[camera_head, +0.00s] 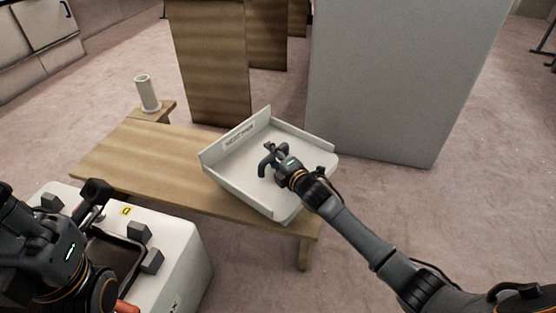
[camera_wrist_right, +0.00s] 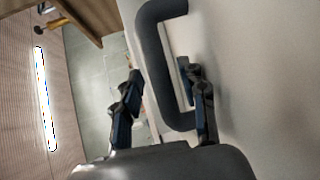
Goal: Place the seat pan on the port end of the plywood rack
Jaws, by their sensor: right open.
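The seat pan (camera_head: 238,158) is a shallow white tray with raised walls and a label on its far left wall. It sits over the right end of the plywood rack (camera_head: 130,165), partly past its front edge. A dark C-shaped handle (camera_wrist_right: 149,65) stands on a pale surface in the right wrist view. My right gripper (camera_head: 275,160) is over the pan's inside at that handle. In the right wrist view its open fingers (camera_wrist_right: 160,78) stand on either side of the handle's bar, with gaps showing. My left arm (camera_head: 50,250) is at lower left; its fingers are unclear.
A grey cylinder (camera_head: 147,93) stands on a small wooden piece behind the rack. Brown wooden panels (camera_head: 210,60) and a large grey block (camera_head: 385,85) stand behind the pan. The rack's left and middle top is bare. Open floor lies to the right.

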